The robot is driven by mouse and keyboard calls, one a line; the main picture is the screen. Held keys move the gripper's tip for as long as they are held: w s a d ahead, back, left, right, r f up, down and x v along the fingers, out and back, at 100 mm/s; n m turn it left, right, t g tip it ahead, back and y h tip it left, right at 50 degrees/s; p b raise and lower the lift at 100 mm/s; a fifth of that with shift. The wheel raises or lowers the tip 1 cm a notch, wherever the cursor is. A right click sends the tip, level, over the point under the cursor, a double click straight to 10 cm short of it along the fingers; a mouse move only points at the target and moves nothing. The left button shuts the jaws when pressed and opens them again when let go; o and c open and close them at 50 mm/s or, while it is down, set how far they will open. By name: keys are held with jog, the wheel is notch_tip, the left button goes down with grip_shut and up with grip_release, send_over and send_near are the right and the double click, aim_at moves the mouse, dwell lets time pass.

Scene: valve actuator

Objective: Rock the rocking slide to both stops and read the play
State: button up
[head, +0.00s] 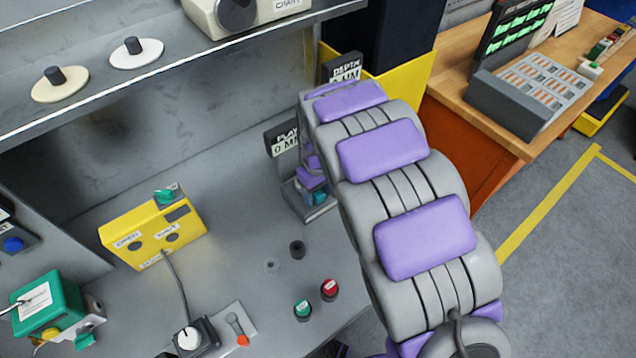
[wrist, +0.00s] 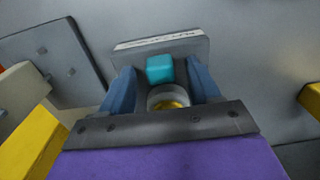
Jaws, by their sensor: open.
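A small teal block (wrist: 160,68), which looks like the rocking slide's knob, shows in the wrist view in front of a grey plate (wrist: 150,46). My gripper (wrist: 163,80) has its two blue fingers apart, one on each side of the block. I cannot tell whether either finger touches it. A round metal part with a gold centre (wrist: 168,98) lies between the fingers, nearer the camera. In the head view a bit of teal (head: 320,198) shows on a grey fixture (head: 297,200), and my arm hides much of it. The play display (head: 283,142) above it seems to read 0 MM.
A depth display (head: 343,68) stands behind my arm. A yellow box (head: 153,228) with a cable sits left on the grey bench. Green (head: 302,309) and red (head: 329,290) buttons stand in front of the fixture. A shelf (head: 150,75) overhangs the back left.

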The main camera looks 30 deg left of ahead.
jog(key=shift+f, duration=0.35)
jog(key=shift+c, duration=0.2)
jog(key=c, duration=0.9)
jog(key=o, duration=0.4)
jog(key=c, duration=0.4)
jog(key=shift+s+a, duration=0.15)
jog(key=shift+s, duration=0.25)
dwell(0.4)
jog(key=shift+w+d+p, duration=0.35)
jog(key=shift+w+p, duration=0.3)
dwell(2.3)
